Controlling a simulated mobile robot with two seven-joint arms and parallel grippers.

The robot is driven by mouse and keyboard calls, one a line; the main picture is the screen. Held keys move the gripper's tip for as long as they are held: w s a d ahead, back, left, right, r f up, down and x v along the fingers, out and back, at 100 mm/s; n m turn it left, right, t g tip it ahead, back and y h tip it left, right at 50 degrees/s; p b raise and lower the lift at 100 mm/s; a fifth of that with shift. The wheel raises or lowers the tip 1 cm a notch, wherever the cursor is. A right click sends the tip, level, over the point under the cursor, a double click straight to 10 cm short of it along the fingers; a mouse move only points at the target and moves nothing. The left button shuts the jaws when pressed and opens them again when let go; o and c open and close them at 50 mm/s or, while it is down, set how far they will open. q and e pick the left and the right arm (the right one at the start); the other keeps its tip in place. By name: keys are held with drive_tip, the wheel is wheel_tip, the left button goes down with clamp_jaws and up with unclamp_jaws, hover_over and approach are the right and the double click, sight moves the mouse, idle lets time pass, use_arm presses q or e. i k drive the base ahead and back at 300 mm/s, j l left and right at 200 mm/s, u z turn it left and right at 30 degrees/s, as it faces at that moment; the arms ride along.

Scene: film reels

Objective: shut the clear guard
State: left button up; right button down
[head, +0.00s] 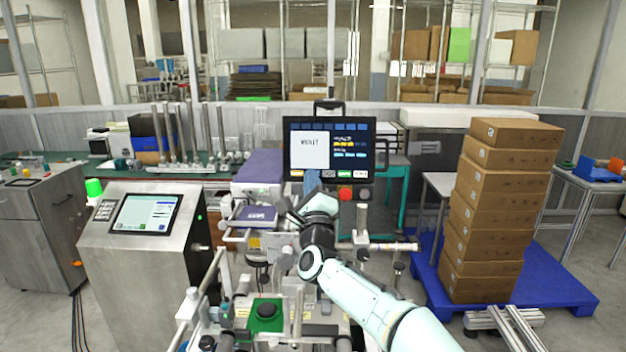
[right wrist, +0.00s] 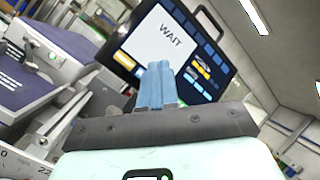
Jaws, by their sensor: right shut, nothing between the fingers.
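My right gripper (head: 312,184) is raised over the machine in the middle, in front of the monitor (head: 331,148). Its blue fingers also show in the right wrist view (right wrist: 156,85); they are together and hold nothing. In that view the fingertips overlap the lower part of the monitor (right wrist: 168,40), which reads WAIT. I cannot make out the clear guard for certain in either view; my right arm hides part of the machine. My left gripper is not in view.
A purple-topped unit (head: 258,172) stands left of the monitor. A red button (head: 345,193) is below it. A steel cabinet with a screen (head: 145,214) stands at left. Stacked cartons (head: 497,210) on a blue pallet (head: 560,287) stand at right. Rails and rods crowd the machine's front.

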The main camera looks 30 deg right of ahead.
sight(240, 205)
drive_tip(key=k+j, duration=0.3)
drive_tip(key=k, duration=0.15)
drive_tip(key=k+j, duration=0.3)
drive_tip(key=k, duration=0.15)
